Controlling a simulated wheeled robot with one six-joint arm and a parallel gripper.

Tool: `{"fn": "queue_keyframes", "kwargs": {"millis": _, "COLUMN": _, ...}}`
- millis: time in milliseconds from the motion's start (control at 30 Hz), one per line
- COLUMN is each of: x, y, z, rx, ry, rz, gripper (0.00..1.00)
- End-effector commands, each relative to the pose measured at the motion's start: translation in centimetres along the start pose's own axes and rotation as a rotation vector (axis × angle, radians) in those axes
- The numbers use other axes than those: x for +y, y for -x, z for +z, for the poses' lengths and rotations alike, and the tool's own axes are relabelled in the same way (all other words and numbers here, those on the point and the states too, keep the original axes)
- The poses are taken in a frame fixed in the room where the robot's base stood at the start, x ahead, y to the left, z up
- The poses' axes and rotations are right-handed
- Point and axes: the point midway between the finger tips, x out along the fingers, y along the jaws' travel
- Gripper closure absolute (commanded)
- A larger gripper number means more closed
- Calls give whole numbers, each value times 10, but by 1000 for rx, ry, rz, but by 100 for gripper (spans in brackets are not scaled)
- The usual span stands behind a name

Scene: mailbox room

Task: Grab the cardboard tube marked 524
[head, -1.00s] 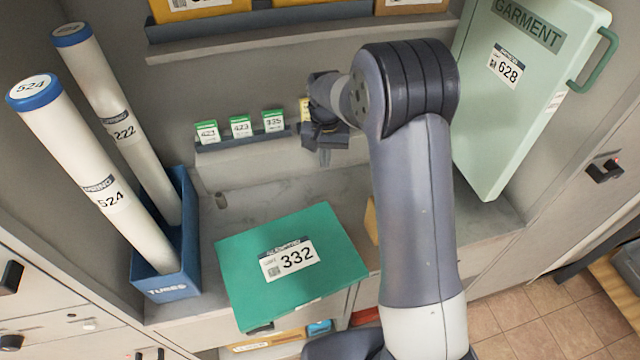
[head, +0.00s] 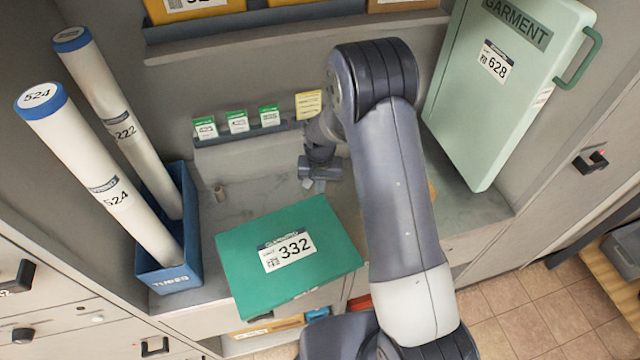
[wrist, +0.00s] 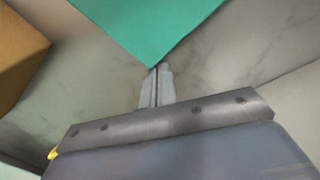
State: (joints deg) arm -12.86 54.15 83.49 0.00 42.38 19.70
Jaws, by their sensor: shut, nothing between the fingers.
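The cardboard tube marked 524 (head: 95,170) is a white tube with a blue cap, leaning in the blue TUBES bin (head: 168,280) at the left of the head view. A second white tube marked 222 (head: 124,135) leans in the same bin behind it. My gripper (head: 314,186) is low over the grey counter, well to the right of both tubes, just behind the green box. In the wrist view its fingers (wrist: 156,85) are together and empty, with the green box corner just beyond the tips. Neither tube shows in the wrist view.
The green box marked 332 (head: 330,235) lies on the counter (head: 235,190) between bin and arm. A pale green garment case marked 628 (head: 515,100) leans at the right. Small green-topped boxes (head: 237,122) line a rack behind. A brown box (wrist: 15,60) shows in the wrist view.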

Motion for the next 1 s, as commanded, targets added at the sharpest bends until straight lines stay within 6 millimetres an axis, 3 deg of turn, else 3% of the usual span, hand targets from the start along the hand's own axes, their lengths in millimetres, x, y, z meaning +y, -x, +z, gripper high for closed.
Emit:
{"fn": "queue_keyframes", "kwargs": {"millis": 300, "x": 0, "y": -1, "z": 1, "rx": 0, "ry": 0, "rz": 0, "gripper": 100}}
{"fn": "queue_keyframes", "kwargs": {"millis": 567, "x": 0, "y": -1, "z": 18, "rx": 1, "ry": 0, "rz": 0, "gripper": 100}}
{"fn": "queue_keyframes", "kwargs": {"millis": 1000, "x": 0, "y": 7, "z": 17, "rx": 2, "ry": 0, "rz": -1, "gripper": 100}}
